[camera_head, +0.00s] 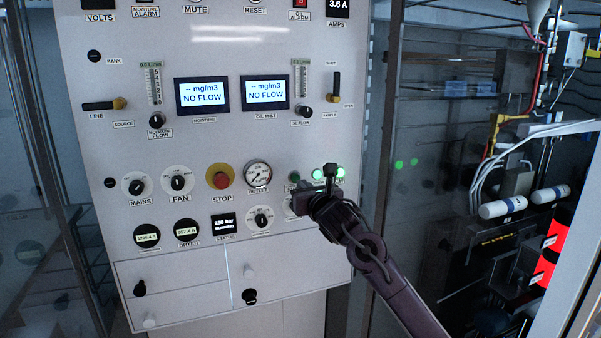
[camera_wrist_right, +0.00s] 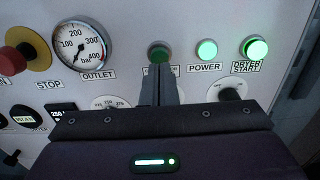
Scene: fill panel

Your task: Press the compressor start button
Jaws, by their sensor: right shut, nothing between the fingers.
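A dark green, unlit-looking button (camera_wrist_right: 158,50) sits left of the lit POWER lamp (camera_wrist_right: 206,50) and the lit DRYER START button (camera_wrist_right: 255,48) on the white panel. Its label is mostly hidden behind my fingers, so I cannot read it as the compressor start. It also shows in the head view (camera_head: 295,176). My right gripper (camera_head: 301,188) is shut and empty, pointing at the panel. In the right wrist view its fingertips (camera_wrist_right: 160,70) overlap the button's lower edge. I cannot tell whether they touch it. My left gripper is not in view.
The red STOP button (camera_head: 220,177) and OUTLET gauge (camera_head: 258,174) lie left of the green row. A selector knob (camera_wrist_right: 230,94) sits below POWER. Right of the panel are a glass-like pane and a bay with hoses and white cylinders (camera_head: 503,207).

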